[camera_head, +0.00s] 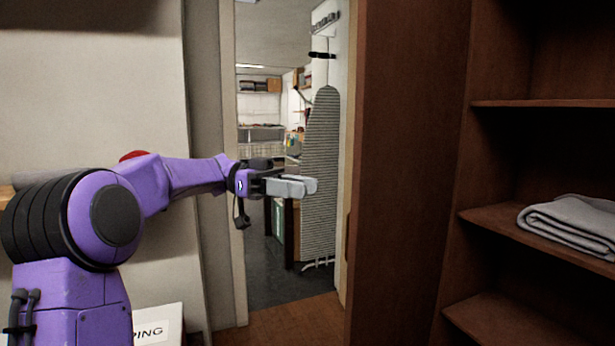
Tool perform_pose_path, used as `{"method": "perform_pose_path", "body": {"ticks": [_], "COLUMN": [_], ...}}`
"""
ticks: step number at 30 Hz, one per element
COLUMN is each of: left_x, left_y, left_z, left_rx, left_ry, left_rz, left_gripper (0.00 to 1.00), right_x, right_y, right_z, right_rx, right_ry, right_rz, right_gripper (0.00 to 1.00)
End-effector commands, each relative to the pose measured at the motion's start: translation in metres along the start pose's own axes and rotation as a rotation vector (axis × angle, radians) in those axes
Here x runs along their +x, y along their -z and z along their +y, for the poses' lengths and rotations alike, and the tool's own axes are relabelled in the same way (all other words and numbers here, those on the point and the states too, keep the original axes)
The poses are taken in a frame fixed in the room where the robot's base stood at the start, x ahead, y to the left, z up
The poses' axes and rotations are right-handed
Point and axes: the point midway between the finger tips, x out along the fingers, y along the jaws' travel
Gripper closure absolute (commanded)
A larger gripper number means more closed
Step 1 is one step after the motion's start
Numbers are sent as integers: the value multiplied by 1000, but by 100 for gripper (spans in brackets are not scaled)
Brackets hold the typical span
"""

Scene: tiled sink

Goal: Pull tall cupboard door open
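The tall cupboard's dark brown door (405,170) stands swung open, its broad face showing left of the shelves. A small handle-like piece (347,235) shows on the door's left edge. The cupboard's inside, with a middle shelf (490,222), is in view at the right. My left gripper (312,186) points right with grey fingers, left of the door edge and apart from it in the picture. The fingers overlap from this side, so their gap cannot be judged. No object shows in them. My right gripper is out of view.
A folded grey cloth (575,222) lies on the middle shelf. Behind my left gripper is an open doorway with a pale frame (232,270). Beyond it a striped ironing board (320,150) stands upright. A white box (160,325) with lettering sits at the lower left.

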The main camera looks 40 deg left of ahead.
Motion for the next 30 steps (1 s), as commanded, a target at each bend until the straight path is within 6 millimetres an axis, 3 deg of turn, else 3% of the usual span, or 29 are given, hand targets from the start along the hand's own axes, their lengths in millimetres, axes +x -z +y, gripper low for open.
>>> {"method": "perform_pose_path", "body": {"ticks": [1,5,8,12,16,18,23,30], "left_x": [-4,-5,-14,-31,-36,-35,-26,15], "left_y": [51,68,51,-11,-76,-98,-101,-96], "left_z": [16,-12,-27,-23,-9,-9,-20,-51], "left_rx": [98,-16,-117,-130,-72,-10,62,60], "left_ry": [0,25,122,381,586,646,651,649], "left_rz": [27,50,130,187,134,78,24,25], "left_gripper": [63,63,63,63,63,63,63,63], "right_x": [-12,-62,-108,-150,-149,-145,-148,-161], "right_y": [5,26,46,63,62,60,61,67], "right_z": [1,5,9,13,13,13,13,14], "right_rx": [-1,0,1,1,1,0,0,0], "right_ry": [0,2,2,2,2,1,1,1], "right_rz": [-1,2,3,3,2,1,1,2], "right_gripper": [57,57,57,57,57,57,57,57]}}
